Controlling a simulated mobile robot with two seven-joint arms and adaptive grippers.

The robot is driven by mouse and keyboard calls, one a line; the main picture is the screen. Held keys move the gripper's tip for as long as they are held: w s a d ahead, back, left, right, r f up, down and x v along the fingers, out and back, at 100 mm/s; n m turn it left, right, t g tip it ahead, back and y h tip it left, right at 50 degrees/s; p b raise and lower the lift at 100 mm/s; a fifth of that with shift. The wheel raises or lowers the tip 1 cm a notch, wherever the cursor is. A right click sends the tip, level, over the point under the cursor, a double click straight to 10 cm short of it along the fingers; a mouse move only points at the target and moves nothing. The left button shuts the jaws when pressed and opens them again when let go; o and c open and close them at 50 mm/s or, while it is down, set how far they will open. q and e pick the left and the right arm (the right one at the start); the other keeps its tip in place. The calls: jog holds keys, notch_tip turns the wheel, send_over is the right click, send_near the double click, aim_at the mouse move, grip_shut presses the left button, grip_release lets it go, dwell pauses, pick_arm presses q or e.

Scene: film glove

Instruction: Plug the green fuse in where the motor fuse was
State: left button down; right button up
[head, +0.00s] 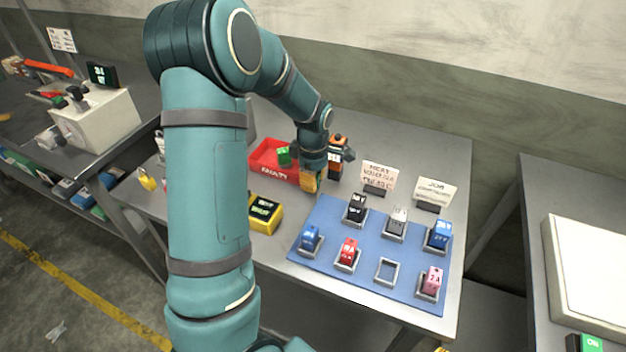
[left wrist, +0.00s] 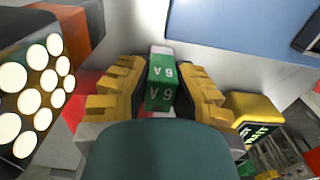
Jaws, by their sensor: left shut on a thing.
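My left gripper (head: 311,181) is shut on a green fuse (left wrist: 162,78), which stands between the yellow fingers in the left wrist view. The fuse has white lettering and a pale end. In the head view the gripper is beside the red tray, left of the blue board (head: 328,214), and hides the held fuse. An empty socket (head: 386,272) is in the board's front row, between a red fuse (head: 348,252) and a pink fuse (head: 431,281). My right gripper is not in view.
The red tray (head: 272,174) holds a green piece (head: 284,156). A black and orange device (head: 337,158) stands behind the gripper. A yellow box (head: 264,213) with a display is nearby. Other fuses fill the remaining sockets. Two signs (head: 380,176) (head: 436,192) stand behind the board.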

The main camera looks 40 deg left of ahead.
pick_arm(q)
jog(key=shift+f, duration=0.1)
jog(key=c, duration=1)
grip_release()
